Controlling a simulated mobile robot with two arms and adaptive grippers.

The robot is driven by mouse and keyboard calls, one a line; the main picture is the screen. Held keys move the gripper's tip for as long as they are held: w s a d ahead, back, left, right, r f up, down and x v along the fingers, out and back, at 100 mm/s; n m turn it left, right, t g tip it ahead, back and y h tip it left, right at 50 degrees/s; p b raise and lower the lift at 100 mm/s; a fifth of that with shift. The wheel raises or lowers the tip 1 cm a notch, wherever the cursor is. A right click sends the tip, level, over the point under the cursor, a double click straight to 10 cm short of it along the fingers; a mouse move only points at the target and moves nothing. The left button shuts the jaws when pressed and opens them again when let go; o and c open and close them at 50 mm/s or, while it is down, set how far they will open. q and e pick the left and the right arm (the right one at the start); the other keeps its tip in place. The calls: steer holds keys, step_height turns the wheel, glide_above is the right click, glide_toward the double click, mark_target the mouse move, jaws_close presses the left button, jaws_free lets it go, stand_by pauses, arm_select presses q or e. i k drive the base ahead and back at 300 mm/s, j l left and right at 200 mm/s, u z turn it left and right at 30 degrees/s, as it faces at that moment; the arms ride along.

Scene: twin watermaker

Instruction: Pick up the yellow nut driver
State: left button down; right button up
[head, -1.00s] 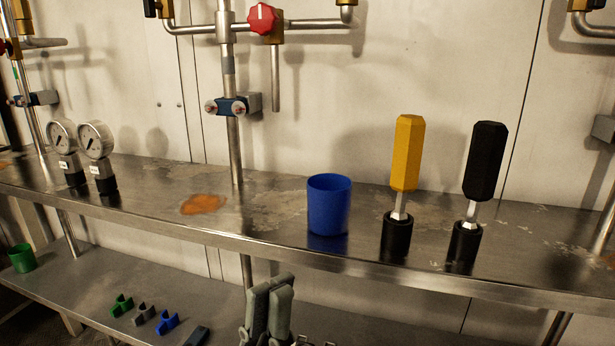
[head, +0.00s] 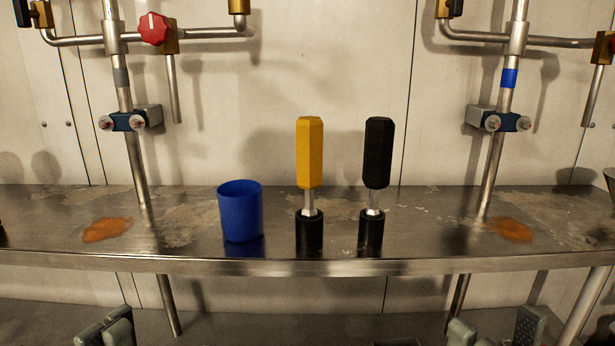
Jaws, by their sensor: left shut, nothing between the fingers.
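The yellow nut driver (head: 310,152) stands upright on the metal shelf, handle up, its shaft in a short black holder (head: 309,232). A black nut driver (head: 378,153) stands upright just right of it in a similar holder (head: 371,234). My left gripper (head: 106,325) shows at the bottom left edge, below the shelf front, with its fingers together and empty. My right gripper (head: 494,328) shows at the bottom right, also below the shelf front. Its two fingers are apart, with nothing seen between them. Both grippers are well away from the yellow driver and partly cut off.
A blue cup (head: 240,212) stands left of the yellow driver. The upper shelf (head: 440,264) has a raised front edge between the grippers and the drivers. Vertical pipes (head: 133,165) rise at left and right (head: 491,165). Rust patches (head: 106,229) mark bare shelf areas.

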mark_target(309, 129)
steer(key=l+u, duration=0.1)
steer(key=u, duration=1.3)
steer(key=k+l+u, duration=0.15)
steer(key=k, duration=0.15)
steer(key=k+l+u, duration=0.1)
steer(key=k, duration=0.2)
